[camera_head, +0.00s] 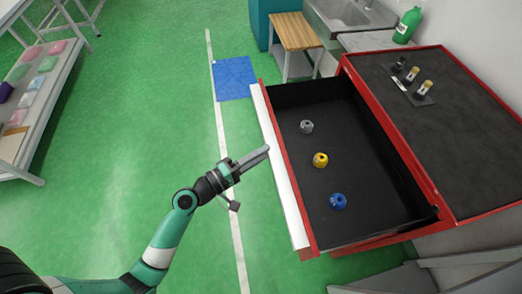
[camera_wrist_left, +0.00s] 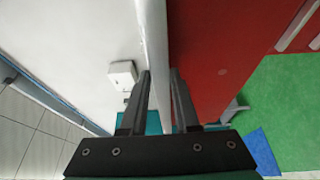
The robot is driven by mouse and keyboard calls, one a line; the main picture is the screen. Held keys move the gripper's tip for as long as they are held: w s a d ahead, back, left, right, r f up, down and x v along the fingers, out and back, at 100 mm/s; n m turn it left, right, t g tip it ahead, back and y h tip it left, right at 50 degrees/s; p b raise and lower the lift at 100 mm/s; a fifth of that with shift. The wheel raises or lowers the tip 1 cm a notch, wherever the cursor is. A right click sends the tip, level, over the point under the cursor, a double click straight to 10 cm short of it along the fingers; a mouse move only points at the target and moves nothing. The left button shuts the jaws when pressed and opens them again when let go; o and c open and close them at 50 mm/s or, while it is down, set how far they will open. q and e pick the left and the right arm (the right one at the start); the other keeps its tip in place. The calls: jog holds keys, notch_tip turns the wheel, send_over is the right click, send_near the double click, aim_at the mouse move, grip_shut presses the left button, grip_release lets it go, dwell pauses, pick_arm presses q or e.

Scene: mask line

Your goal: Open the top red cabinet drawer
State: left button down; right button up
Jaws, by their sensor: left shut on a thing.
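The red cabinet (camera_head: 445,52) stands at the right with a dark top. Its top drawer (camera_head: 277,140) is pulled well out, showing a black interior. A long white handle strip (camera_head: 287,195) runs along the drawer's front edge. My left gripper (camera_head: 266,150) is at this strip, near its middle. In the left wrist view, my left gripper (camera_wrist_left: 161,76) has its two fingers on either side of the strip's pale edge (camera_wrist_left: 153,35), shut on it, with the red drawer front (camera_wrist_left: 215,60) to the right. My right gripper is not in view.
Inside the drawer lie a grey piece (camera_head: 306,127), a yellow piece (camera_head: 320,160) and a blue piece (camera_head: 338,201). A wooden-topped stool (camera_head: 296,32) is at the back.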

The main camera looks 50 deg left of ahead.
pick_arm(q)
jog(key=shift+s+a+f, duration=0.35)
jog(key=shift+s+f, duration=0.05)
jog(key=shift+s, duration=0.25)
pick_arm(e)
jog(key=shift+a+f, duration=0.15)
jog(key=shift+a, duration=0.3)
pick_arm(q)
jog(key=c, duration=0.9)
grip_release()
jog(key=shift+o, duration=0.9)
jog(key=shift+r, duration=0.1)
jog(key=shift+r, duration=0.1)
jog(key=shift+s, duration=0.1)
